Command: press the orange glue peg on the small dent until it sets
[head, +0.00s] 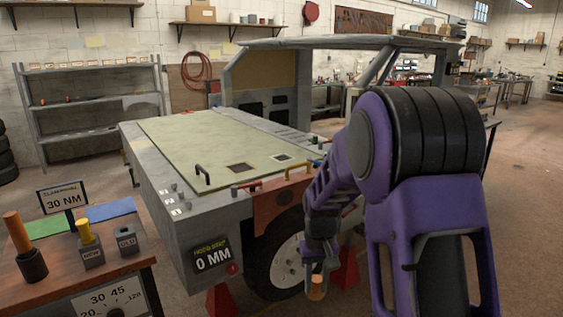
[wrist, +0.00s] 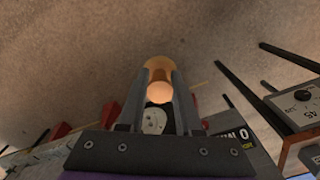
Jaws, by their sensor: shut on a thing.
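My gripper (head: 317,272) hangs low in front of the vehicle's wheel, its fingers pointing down. It is shut on an orange peg (head: 317,288), whose short visible part sticks out below the fingers. In the wrist view the peg (wrist: 158,64) sits between the two fingertips (wrist: 158,80), with a paler round end facing the camera. The held peg appears clear of the vehicle, with floor behind it in the wrist view. I cannot make out the small dent in either view.
The grey vehicle (head: 165,215) has a wheel (head: 288,262) and red stands beneath it. A "0 MM" display (head: 212,258) is on its corner. The bench (head: 75,283) at left carries another orange peg (head: 17,230) in a dark cup and a yellow peg (head: 85,231) in a block.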

